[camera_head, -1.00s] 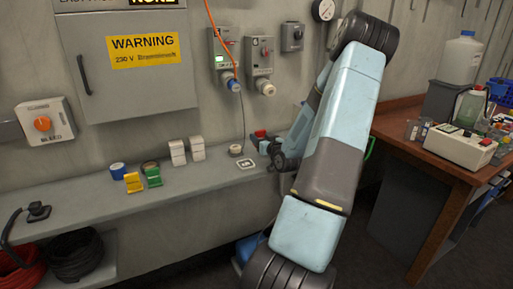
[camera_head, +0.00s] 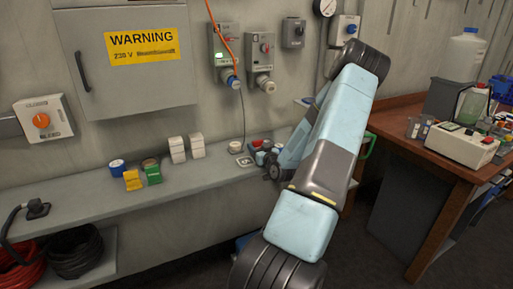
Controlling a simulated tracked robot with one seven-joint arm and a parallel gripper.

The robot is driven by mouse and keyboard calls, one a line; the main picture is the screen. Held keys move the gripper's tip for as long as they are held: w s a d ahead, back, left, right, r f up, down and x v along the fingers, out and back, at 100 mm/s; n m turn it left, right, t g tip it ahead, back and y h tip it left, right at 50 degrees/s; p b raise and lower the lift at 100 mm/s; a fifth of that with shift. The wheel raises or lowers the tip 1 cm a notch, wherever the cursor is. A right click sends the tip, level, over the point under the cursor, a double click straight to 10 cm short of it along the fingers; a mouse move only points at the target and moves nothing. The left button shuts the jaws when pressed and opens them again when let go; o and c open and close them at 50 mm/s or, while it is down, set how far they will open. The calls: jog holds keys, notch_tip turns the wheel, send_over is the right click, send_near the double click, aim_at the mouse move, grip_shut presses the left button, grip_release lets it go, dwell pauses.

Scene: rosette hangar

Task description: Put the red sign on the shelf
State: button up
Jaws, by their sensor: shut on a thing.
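A small red piece, which I take for the red sign (camera_head: 256,143), shows at the right part of the long grey shelf (camera_head: 85,214). My gripper (camera_head: 261,154) is right against it, small and partly hidden by my own wrist. It appears shut on the red sign. Much of the sign and the fingertips is hidden, and I cannot tell whether the sign touches the shelf. A yellow sign (camera_head: 133,180) and a green sign (camera_head: 152,172) stand on the shelf further left.
A blue tape roll (camera_head: 117,166), white boxes (camera_head: 177,150) and a pale roll (camera_head: 235,147) stand along the shelf. An orange cable (camera_head: 215,35) hangs above it. A wooden bench (camera_head: 408,158) with equipment is at right.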

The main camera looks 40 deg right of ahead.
jog(key=shift+s+d, duration=0.2)
jog(key=shift+s, duration=0.1)
jog(key=o, duration=1.1)
jog(key=shift+c, duration=0.2)
